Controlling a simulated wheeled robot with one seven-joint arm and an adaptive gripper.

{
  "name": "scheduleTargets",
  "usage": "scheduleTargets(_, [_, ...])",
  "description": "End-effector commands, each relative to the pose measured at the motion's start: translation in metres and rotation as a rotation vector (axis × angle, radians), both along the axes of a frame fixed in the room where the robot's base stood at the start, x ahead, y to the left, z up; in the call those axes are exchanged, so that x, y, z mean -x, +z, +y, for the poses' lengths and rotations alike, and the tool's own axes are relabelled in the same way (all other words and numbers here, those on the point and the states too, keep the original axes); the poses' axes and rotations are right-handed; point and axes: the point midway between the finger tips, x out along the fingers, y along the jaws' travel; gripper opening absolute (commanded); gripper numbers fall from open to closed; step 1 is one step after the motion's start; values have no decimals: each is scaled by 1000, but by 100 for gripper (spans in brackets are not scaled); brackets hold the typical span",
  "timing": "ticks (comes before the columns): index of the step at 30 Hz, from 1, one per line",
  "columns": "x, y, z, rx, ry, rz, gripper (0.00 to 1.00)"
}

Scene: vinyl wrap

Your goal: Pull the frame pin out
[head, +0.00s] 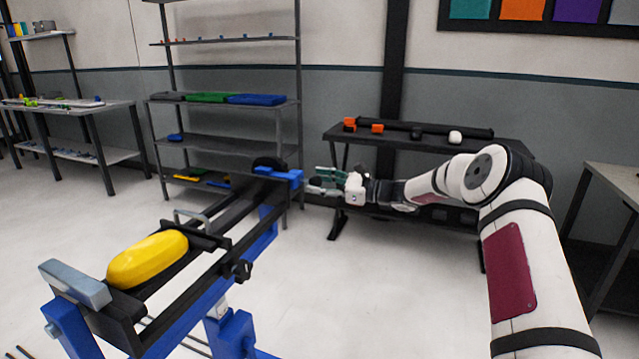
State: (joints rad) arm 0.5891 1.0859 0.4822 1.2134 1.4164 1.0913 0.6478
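A work frame (222,225) with black rails and blue legs runs from the lower left toward the middle. A yellow rounded block (147,259) lies on its near part. A bent metal handle (192,217) stands just behind the block, and a black knob (239,270) sticks out of the right side. I cannot tell for sure which part is the frame pin. My gripper (318,181) is at the far end, just right of the blue end piece (282,174), pointing left. Its greenish fingers are small here, and whether they touch or hold anything is unclear.
A metal shelf rack (225,142) with coloured slabs stands behind the frame. A dark table (350,133) with orange, black and white items is behind my arm. Another table (615,182) is at the right edge. The floor between frame and arm is clear.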

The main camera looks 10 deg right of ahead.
Motion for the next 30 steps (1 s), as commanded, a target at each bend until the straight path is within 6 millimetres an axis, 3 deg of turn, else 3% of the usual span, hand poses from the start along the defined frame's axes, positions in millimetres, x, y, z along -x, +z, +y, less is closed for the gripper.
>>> scheduleTargets(8, [4,0,-7,0,-3,0,51])
scheduleTargets(21, [52,0,-74,0,-4,0,51])
scheduleTargets(30, [70,0,-97,0,-1,0,51])
